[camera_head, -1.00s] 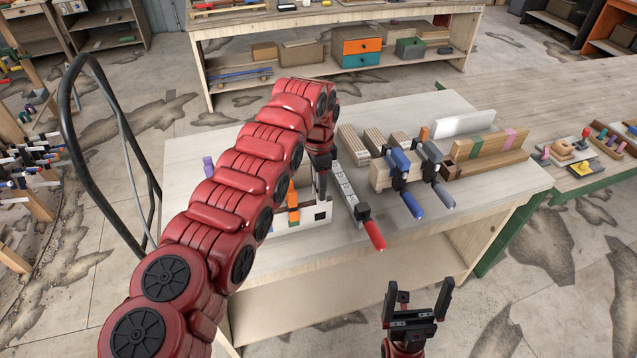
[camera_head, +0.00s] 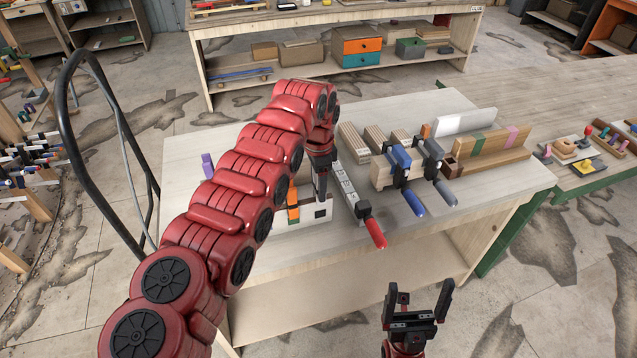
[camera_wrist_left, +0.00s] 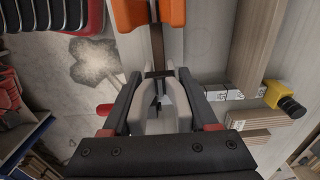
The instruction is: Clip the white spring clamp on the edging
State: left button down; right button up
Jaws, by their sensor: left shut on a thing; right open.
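My left gripper (camera_head: 321,182) reaches down over the bench, its fingers partly hidden by my arm. In the left wrist view the left gripper (camera_wrist_left: 159,85) is shut on the white spring clamp (camera_wrist_left: 178,108), with its pale handles between the fingers. The clamp's dark jaws point at a thin brown strip, seemingly the edging (camera_wrist_left: 157,48); I cannot tell whether they grip it. An orange clamp (camera_wrist_left: 148,12) sits farther along that strip; it also shows in the head view (camera_head: 293,205). My right gripper (camera_head: 418,300) is open and empty in front of the bench.
A red-handled bar clamp (camera_head: 375,232) lies close right of the left gripper. Blue-handled (camera_head: 413,202) and grey-handled (camera_head: 445,192) clamps hold wood blocks farther right. A purple clamp (camera_head: 207,165) stands at left. The bench's (camera_head: 450,225) front right is clear.

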pick_arm(q)
jog(key=shift+f, duration=0.4)
jog(key=shift+f+b, duration=0.15)
jog(key=shift+b, duration=0.15)
jog(key=shift+f+b, duration=0.4)
jog(key=shift+f, duration=0.05)
jog(key=shift+f+b, duration=0.5)
jog(key=shift+f, duration=0.05)
jog(key=shift+c, duration=0.5)
grip_release()
